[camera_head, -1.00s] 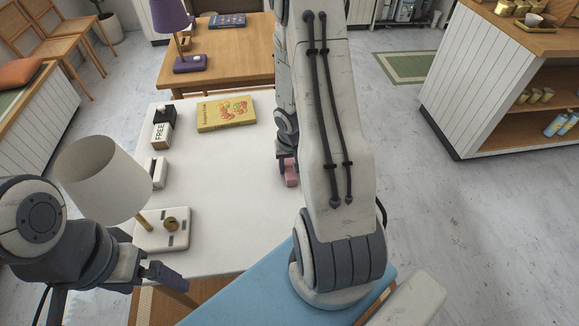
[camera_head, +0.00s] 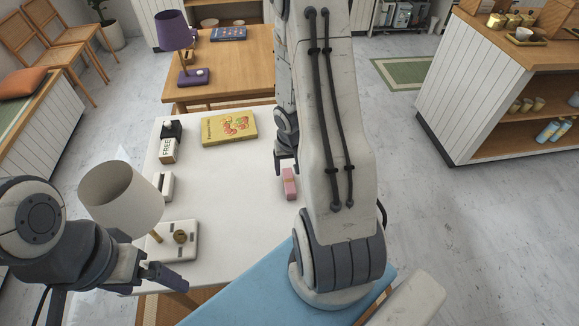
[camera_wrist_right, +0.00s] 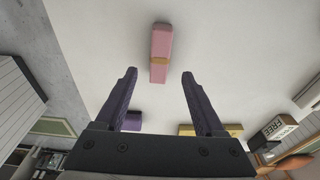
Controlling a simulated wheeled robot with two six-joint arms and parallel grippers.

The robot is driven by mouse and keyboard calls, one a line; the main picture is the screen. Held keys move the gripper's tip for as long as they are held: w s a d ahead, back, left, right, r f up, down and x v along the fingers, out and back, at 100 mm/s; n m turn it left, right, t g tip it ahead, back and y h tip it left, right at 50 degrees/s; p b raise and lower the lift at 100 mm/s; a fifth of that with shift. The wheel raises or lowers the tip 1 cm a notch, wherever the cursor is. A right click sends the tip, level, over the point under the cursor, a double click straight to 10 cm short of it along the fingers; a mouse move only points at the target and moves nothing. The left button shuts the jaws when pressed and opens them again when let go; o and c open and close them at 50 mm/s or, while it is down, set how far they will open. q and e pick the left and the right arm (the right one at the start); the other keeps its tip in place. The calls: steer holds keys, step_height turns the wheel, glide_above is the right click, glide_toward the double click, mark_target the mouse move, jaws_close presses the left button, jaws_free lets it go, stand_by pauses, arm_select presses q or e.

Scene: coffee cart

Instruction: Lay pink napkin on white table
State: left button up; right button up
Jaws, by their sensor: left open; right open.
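The pink napkin (camera_head: 290,184) is a folded strip with an orange-tan band. It lies flat on the white table (camera_head: 236,206), near the table's right side. In the right wrist view the napkin (camera_wrist_right: 160,55) lies beyond the fingertips, apart from them. In the head view the right gripper (camera_head: 284,166) is partly hidden by my arm, just behind the napkin. My left gripper (camera_head: 180,285) is open and empty at the table's near left corner.
A white lamp (camera_head: 120,200) stands on a square base at the table's left. A yellow book (camera_head: 229,128), a FREE sign box (camera_head: 168,150) and a small white holder (camera_head: 166,187) line the left and far sides. A wooden table (camera_head: 222,70) with a purple lamp (camera_head: 175,35) stands behind.

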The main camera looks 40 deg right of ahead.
arm_select(q)
steer(key=shift+r+p, duration=1.05)
steer(key=shift+r, duration=0.6)
arm_select(e)
steer(key=shift+s+a+r, duration=0.1)
steer(key=shift+s+r, duration=0.05)
steer(key=shift+r, duration=0.8)
steer(key=shift+s+a+r, duration=0.1)
steer(key=shift+r, duration=0.85)
steer(key=a+r+n, duration=0.4)
steer(key=a+r, duration=0.2)
steer(key=a, duration=0.3)
steer(key=a+r+n, duration=0.3)
steer(key=a+r, duration=0.4)
steer(key=a, duration=0.3)
steer(key=s+a+r+n+y, duration=0.1)
steer(key=s+a+r+n, duration=0.2)
steer(key=s+a, duration=0.2)
steer(key=s+a+r+n+g+y, duration=0.1)
steer(key=s+a+r+n, duration=0.2)
steer(key=s+a, duration=0.3)
steer(key=s, duration=0.4)
steer(key=shift+r+n+g, duration=0.3)
steer(key=shift+r+n, duration=0.1)
steer(key=shift+w, duration=0.1)
